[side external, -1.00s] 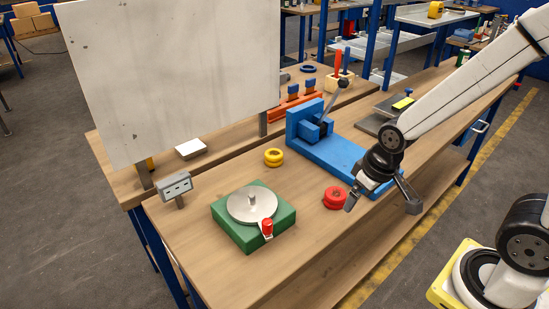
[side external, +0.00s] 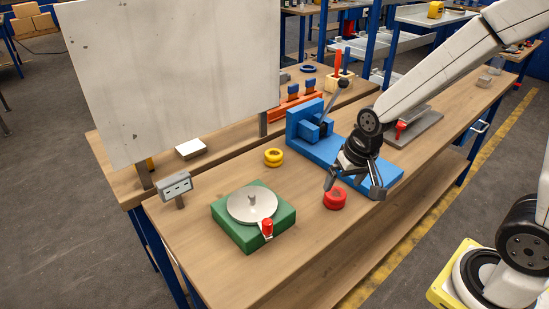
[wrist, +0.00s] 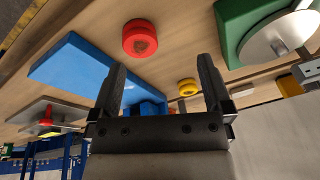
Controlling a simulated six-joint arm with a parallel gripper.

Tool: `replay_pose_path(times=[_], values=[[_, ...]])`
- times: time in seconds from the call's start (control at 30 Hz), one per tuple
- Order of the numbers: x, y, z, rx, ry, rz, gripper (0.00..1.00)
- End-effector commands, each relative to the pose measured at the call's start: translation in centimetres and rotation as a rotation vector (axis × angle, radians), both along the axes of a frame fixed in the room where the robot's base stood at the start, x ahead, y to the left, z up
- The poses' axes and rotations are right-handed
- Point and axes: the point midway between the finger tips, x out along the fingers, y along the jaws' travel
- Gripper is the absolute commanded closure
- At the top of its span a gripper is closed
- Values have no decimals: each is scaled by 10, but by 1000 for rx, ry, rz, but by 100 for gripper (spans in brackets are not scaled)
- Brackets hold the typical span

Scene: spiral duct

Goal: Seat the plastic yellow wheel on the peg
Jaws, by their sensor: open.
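The yellow wheel (side external: 274,158) lies flat on the bench, left of the blue fixture. It also shows in the wrist view (wrist: 188,87), between my open fingers and near the right one. The peg (side external: 252,200) stands upright at the middle of a silver disc (side external: 240,208) on a green block (side external: 222,227). The disc and peg also show at the upper right of the wrist view (wrist: 280,40). My gripper (side external: 352,190) is open and empty. It is above the bench near the blue fixture, to the right of the yellow wheel and apart from it.
A red wheel (side external: 335,199) lies on the bench close to my gripper. The blue fixture (side external: 380,172) with an upright lever stands behind. A red-tipped handle (side external: 267,226) sticks out at the disc's front. The bench between is clear.

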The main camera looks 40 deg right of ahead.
Motion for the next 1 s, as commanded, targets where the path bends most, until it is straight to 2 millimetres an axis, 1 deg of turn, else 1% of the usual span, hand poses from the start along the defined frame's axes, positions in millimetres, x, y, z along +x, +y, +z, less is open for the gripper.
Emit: replay_pose_path(times=[0.03,0.1,0.5,0.8,1.0], values=[[13,-2,0,25,1,-81,0],[30,-4,0,63,3,-205,0],[126,-19,-5,305,30,-918,0],[191,-35,-16,500,82,-1437,0],[229,-46,-26,629,137,-1764,0]])
